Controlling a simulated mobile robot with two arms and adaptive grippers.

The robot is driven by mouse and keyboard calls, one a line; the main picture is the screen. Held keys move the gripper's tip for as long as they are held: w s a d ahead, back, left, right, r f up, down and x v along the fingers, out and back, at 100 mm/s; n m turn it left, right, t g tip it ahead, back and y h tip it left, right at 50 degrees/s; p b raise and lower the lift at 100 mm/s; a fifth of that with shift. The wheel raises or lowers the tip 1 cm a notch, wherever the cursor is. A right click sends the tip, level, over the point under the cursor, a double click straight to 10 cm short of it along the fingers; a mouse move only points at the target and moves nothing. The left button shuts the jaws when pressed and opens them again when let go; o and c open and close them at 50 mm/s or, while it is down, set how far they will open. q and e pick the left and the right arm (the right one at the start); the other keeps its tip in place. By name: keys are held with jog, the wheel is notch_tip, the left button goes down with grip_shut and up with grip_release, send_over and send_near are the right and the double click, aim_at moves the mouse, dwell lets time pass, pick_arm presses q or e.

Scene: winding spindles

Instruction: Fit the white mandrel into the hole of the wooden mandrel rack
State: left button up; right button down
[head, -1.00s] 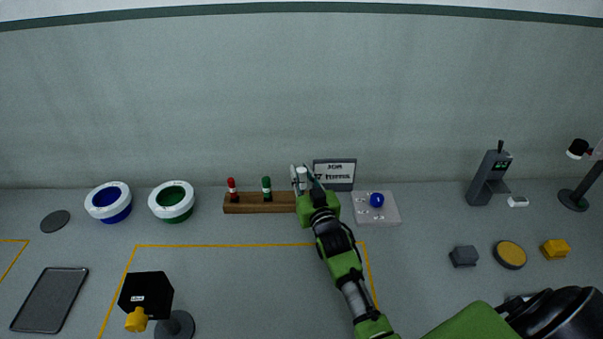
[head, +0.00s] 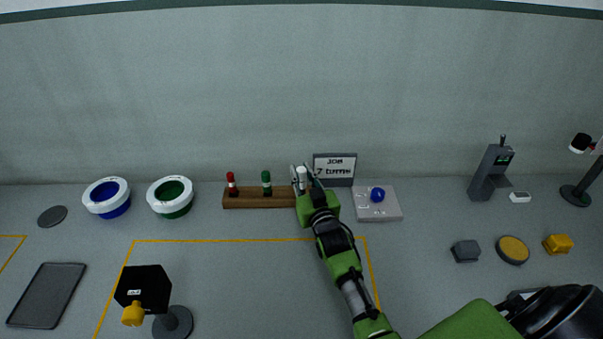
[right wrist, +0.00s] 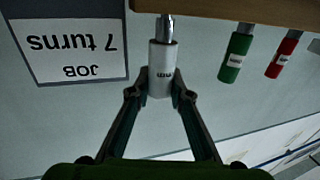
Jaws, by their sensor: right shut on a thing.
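The white mandrel (head: 302,174) is upright in my right gripper (head: 305,177), at the right end of the wooden mandrel rack (head: 245,203). In the right wrist view, which is upside down, both fingers (right wrist: 161,77) are shut on the white mandrel's body (right wrist: 162,58). Its metal pin (right wrist: 166,27) meets the rack's edge (right wrist: 200,9) in the picture; I cannot tell if it is in the hole, which is hidden. A red mandrel (head: 232,184) and a green mandrel (head: 267,182) stand in the rack to the left. My left gripper is not in view.
A job sign (head: 335,169) stands behind right of my gripper. A grey plate with a blue knob (head: 378,195) lies to the right.

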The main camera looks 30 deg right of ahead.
jog(key=c, duration=1.8)
grip_release()
jog(key=shift+f, duration=0.15)
jog(key=shift+o, duration=0.2)
jog(key=shift+f, duration=0.1)
jog(key=shift+s, duration=0.1)
jog(key=shift+s+a+f, duration=0.1)
jog(key=shift+s+f, duration=0.05)
jog(key=s+a, duration=0.2)
jog(key=s, duration=0.9)
jog(key=shift+s, duration=0.25)
jog(key=shift+o, duration=0.2)
